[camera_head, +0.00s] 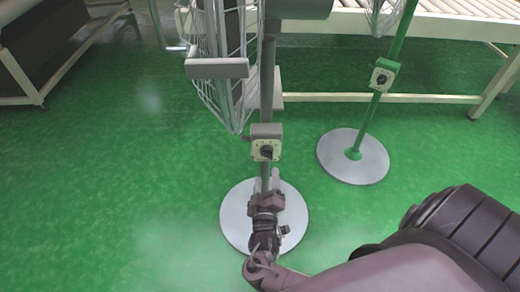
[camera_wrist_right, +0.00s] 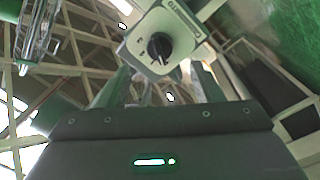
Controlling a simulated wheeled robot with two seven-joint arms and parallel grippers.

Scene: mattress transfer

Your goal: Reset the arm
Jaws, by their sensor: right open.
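My right arm comes in from the lower right in the head view. Its right gripper (camera_head: 266,180) points away from me, just below a control box (camera_head: 265,142) with a dark round knob on a fan stand. The gripper is open, with nothing seen between its fingers. In the right wrist view the box with its knob (camera_wrist_right: 160,47) is close ahead, above and between the fingers. I cannot tell whether the fingers touch the box or pole. My left gripper is not in view.
The near fan's round grey base (camera_head: 236,212) lies beneath my right gripper. A second fan stand has a grey base (camera_head: 353,156) and a green pole (camera_head: 370,118). A roller conveyor (camera_head: 420,28) stands behind. Green floor (camera_head: 100,190) at left is clear.

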